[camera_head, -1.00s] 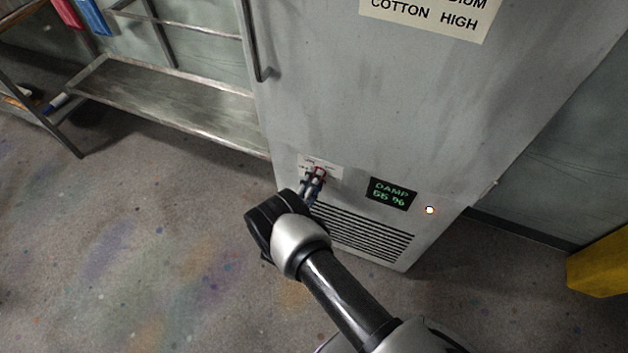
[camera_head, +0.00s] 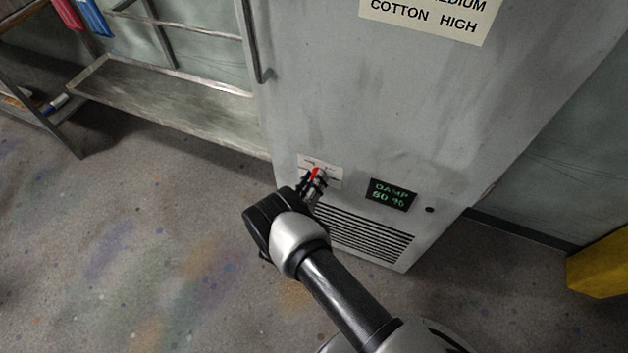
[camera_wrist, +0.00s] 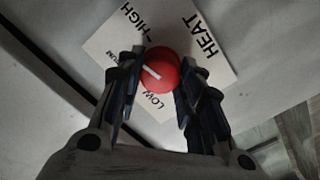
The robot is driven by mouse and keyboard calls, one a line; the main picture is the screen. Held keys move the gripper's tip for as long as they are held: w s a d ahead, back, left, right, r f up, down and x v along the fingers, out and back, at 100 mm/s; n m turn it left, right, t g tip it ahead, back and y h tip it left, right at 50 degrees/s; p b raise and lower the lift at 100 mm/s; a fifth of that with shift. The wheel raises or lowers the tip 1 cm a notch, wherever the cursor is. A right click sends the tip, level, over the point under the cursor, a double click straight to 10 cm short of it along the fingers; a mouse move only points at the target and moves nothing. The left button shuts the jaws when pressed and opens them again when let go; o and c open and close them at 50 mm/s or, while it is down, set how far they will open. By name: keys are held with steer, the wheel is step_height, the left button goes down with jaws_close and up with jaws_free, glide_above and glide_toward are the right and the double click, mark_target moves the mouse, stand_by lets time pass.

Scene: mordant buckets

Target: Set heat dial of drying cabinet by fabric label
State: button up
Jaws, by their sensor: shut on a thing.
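The drying cabinet (camera_head: 340,90) is a grey metal box. Its red heat dial (camera_wrist: 164,66) has a white pointer line and sits on a white plate (camera_wrist: 210,65) marked HEAT, HIGH and LOW; the medium mark is partly hidden by a finger. The line lies toward the medium side of the plate. My gripper (camera_wrist: 160,85) is shut on the dial, one finger on each side; it also shows in the head view (camera_head: 316,182). The fabric label (camera_head: 425,18) reads "COTTON HIGH", with a partly cut-off "MEDIUM" line above.
A green-lettered display (camera_head: 391,194) reads DAMP and about 60 %. A small dark lamp (camera_head: 430,210) sits to its right, and a vent grille (camera_head: 365,235) below. A metal shelf rack (camera_head: 165,105) stands left, a yellow object (camera_head: 600,262) right. The floor at left is clear.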

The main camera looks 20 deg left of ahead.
steer(key=m, duration=0.5)
steer(key=shift+p, duration=0.3)
stand_by(0.4)
steer(key=o, duration=1.1)
steer(key=shift+c, duration=0.2)
steer(key=s+a, duration=0.1)
steer(key=s, duration=1.1)
steer(key=shift+r, duration=0.15)
steer(key=shift+a, duration=0.1)
